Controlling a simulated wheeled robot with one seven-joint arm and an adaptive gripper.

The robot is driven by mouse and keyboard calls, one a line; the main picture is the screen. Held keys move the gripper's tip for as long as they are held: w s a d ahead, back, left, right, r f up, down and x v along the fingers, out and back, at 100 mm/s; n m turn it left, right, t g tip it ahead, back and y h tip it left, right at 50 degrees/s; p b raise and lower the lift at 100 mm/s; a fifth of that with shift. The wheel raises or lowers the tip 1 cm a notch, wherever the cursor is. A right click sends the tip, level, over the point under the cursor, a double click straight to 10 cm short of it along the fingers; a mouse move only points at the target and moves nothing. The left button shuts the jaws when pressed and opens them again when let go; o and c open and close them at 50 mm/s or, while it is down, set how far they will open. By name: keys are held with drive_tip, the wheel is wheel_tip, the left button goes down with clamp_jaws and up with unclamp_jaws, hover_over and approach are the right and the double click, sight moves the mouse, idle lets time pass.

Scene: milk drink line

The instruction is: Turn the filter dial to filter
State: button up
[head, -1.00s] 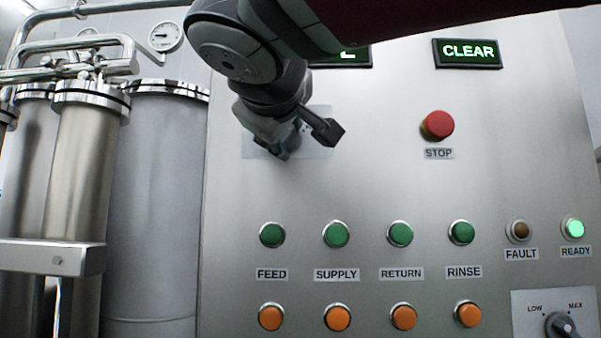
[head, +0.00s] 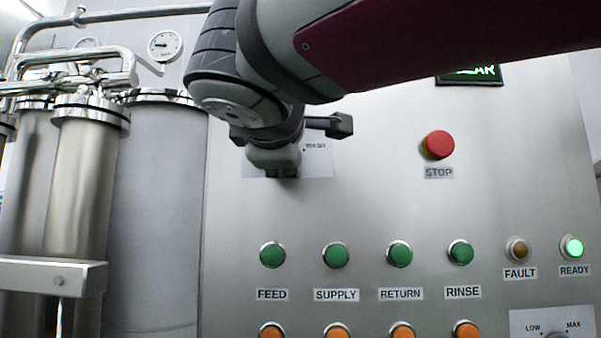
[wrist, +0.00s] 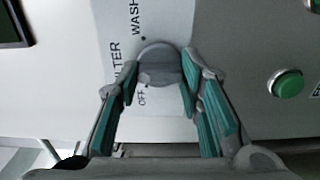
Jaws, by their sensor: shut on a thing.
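The filter dial (wrist: 158,62) is a round grey knob on a pale label plate (wrist: 112,20), which also shows in the head view (head: 318,168). In the wrist view WASH, OFF and part of FILTER can be read beside it. Which mark the dial points to is hard to tell. My gripper (wrist: 159,78) has one green-padded finger on each side of the dial and is shut on it. In the head view my gripper (head: 282,170) is at the plate, and the dial is hidden behind it.
A red STOP button (head: 438,145) is to the right of the plate. Green buttons (head: 336,255) and orange buttons (head: 337,331) line the panel below. The green READY lamp (head: 572,248) is lit. Steel tanks (head: 155,220) stand at the left.

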idle(0.4)
drive_tip(key=o, duration=1.2)
drive_tip(key=shift+c, duration=0.2)
drive_tip(key=s, duration=1.2)
drive_tip(key=shift+a, duration=0.25)
